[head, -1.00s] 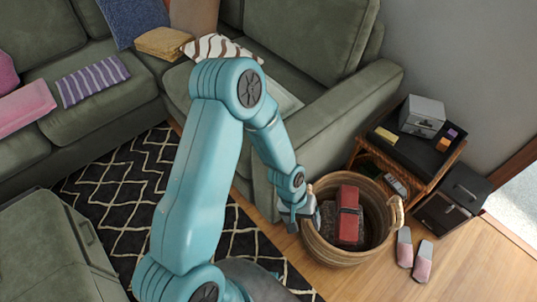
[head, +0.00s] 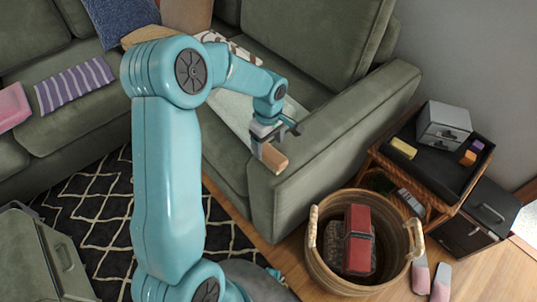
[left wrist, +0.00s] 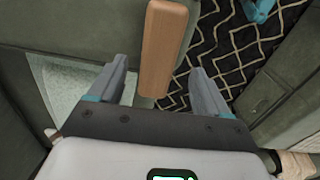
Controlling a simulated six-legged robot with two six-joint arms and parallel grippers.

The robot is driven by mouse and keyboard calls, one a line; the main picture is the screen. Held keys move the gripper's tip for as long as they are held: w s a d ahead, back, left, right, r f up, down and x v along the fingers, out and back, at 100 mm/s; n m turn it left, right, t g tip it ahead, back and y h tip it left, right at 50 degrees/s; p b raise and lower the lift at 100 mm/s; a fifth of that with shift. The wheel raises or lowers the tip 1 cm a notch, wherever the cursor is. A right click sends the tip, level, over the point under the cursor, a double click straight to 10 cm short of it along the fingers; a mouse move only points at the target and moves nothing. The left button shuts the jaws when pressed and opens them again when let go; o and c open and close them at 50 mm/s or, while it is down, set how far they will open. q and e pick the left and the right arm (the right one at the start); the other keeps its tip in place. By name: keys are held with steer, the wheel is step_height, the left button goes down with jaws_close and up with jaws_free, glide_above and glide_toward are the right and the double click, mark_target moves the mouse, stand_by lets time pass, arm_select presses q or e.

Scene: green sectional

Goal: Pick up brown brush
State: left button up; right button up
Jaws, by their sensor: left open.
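The brown brush (head: 272,158) shows in the head view as a short wooden block by the front end of the sofa's right arm. Its wooden body fills the upper middle of the left wrist view (left wrist: 163,45). My left gripper (head: 271,139) is right at the brush. In the left wrist view my left gripper (left wrist: 160,85) is open, and the brush's near end lies between its two fingers with small gaps on both sides. I cannot tell whether the brush touches the sofa arm. My right gripper is not in view.
The green sofa (head: 345,120) bounds the area behind and beside the gripper. A wicker basket (head: 325,270) with a red-lidded item (head: 360,240) stands in front of it. A side table (head: 435,180) stands at the right. A black patterned rug (head: 90,215) covers floor at the left.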

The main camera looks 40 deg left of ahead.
mark_target(269, 150)
arm_select(q)
steer(key=shift+w+f, duration=0.15)
steer(key=shift+f, duration=0.45)
step_height(269, 150, down, 5)
steer(key=shift+f, duration=0.1)
steer(key=shift+s, duration=0.2)
steer(key=shift+w, duration=0.15)
steer(key=c, duration=1)
steer(key=shift+c, duration=0.5)
steer(key=shift+r, duration=0.2)
steer(key=shift+r, duration=0.3)
step_height(269, 150, up, 19)
steer(key=p, duration=0.2)
steer(key=shift+r, duration=0.1)
